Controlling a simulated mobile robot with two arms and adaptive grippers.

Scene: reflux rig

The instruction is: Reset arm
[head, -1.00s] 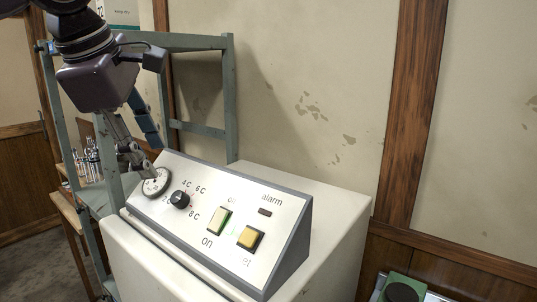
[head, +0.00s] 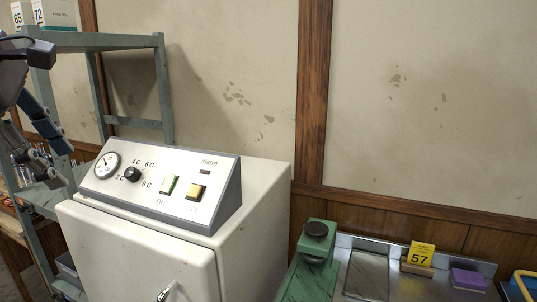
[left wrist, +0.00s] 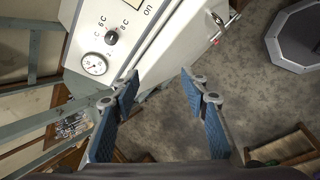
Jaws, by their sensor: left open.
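My left gripper (head: 60,166) is at the far left of the head view, left of the white cabinet's control panel and apart from it. In the left wrist view its two blue-padded fingers (left wrist: 160,80) are spread with nothing between them. The sloped control panel (head: 219,190) has a round gauge (head: 106,165), a black knob (head: 132,174) with temperature marks, a white-and-green switch (head: 169,185) and a yellow button (head: 196,192). The gauge also shows in the left wrist view (left wrist: 94,64). My right gripper is not in view.
A grey-green metal rack (head: 166,95) stands behind the cabinet (head: 150,250).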

